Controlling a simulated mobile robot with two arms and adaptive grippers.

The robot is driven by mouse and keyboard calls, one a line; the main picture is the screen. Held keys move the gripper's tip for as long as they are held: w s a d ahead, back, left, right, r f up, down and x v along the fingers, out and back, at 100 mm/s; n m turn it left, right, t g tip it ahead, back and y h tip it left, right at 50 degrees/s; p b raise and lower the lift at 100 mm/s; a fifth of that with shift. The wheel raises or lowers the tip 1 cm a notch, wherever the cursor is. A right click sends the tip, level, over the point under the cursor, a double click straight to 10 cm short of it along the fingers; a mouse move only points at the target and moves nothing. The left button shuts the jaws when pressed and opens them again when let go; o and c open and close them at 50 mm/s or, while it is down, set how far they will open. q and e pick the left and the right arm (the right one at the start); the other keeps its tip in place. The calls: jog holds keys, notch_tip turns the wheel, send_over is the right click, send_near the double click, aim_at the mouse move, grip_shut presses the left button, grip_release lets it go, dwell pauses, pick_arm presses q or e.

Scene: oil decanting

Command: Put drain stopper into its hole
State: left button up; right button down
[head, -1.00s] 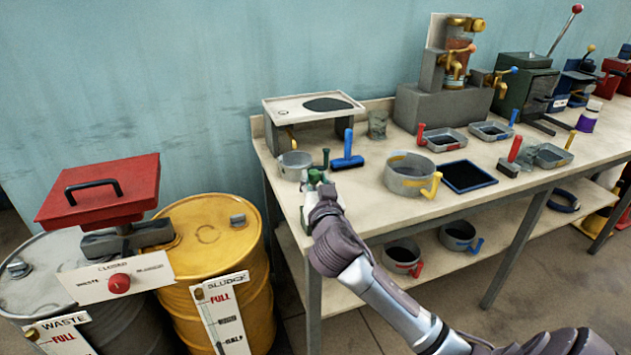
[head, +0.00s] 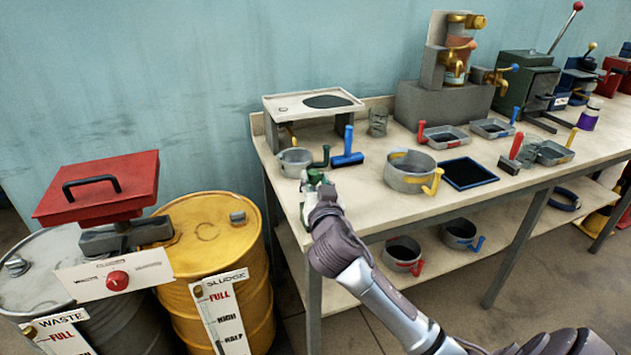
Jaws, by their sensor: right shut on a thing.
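My right gripper (head: 316,184) is at the near left corner of the workbench, beside a small grey pot (head: 294,162) with a green handle. It is shut on a small green thing (head: 314,176), mostly hidden by the fingers. I cannot tell whether this is the drain stopper. A raised tray stand (head: 346,108) stands behind the pot, with a dark oval area on top and a small round mark, possibly the drain hole, at its left. No other drain stopper can be made out. My left gripper is out of view.
A blue-handled scraper (head: 348,158) lies right of the pot. A larger pot (head: 408,172) with a yellow handle and a dark blue-rimmed tray (head: 466,173) stand further right. A yellow drum (head: 235,255) and a red-lidded funnel (head: 100,190) are at left.

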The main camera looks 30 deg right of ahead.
jog(key=shift+f+b, duration=1.85)
jog(key=shift+f, duration=0.35)
jog(key=c, duration=0.7)
grip_release()
jog(key=v, duration=1.2)
jog(key=shift+r, duration=0.1)
